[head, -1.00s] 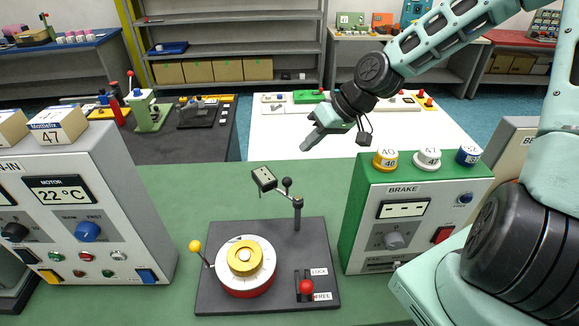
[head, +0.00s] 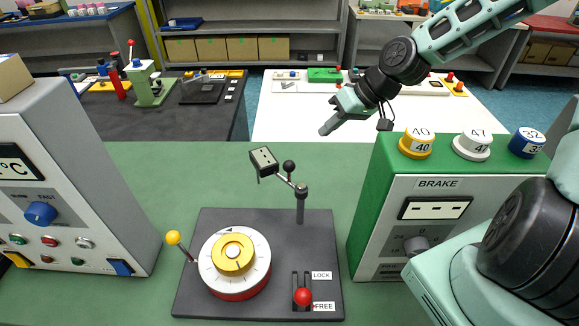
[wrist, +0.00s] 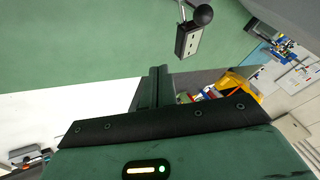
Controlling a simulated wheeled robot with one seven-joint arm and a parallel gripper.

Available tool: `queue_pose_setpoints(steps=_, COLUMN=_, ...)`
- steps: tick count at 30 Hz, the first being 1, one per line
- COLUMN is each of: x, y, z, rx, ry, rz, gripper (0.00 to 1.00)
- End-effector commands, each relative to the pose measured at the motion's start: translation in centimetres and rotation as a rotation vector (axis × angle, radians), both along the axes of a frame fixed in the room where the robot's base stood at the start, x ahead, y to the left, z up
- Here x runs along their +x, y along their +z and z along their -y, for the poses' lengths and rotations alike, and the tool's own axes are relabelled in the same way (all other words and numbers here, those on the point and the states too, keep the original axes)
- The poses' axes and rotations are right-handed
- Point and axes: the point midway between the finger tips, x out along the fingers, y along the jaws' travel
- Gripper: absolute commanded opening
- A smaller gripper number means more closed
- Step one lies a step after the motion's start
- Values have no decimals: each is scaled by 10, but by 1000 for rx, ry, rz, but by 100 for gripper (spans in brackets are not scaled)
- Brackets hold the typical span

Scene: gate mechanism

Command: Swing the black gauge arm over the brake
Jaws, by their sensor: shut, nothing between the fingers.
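The gauge arm stands on a dark post (head: 301,205) at the back right of a black base plate. Its small rectangular gauge head (head: 264,161) points to the back left, and a black ball knob (head: 289,166) rises near the post. The gauge head also shows in the wrist view (wrist: 187,42). The green and grey box marked BRAKE (head: 437,184) stands right of the plate; the gauge head is not over it. My gripper (head: 328,127) is shut and empty, above and behind the post, apart from the arm. It also shows in the wrist view (wrist: 155,85).
The base plate (head: 215,222) carries a dial with a yellow hub (head: 233,253), a yellow-knobbed lever (head: 173,238) and a red-knobbed lever (head: 303,297) at FREE. A grey control box (head: 90,190) stands left. Yellow, white and blue knobs top the brake box. Green table behind the plate is clear.

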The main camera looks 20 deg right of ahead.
Motion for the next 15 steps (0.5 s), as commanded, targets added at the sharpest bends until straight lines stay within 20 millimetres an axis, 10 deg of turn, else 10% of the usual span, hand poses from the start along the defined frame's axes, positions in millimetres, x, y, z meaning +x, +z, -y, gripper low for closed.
queue_pose_setpoints(steps=15, x=12, y=-44, z=-21, rx=2, ry=5, rz=-3, gripper=0)
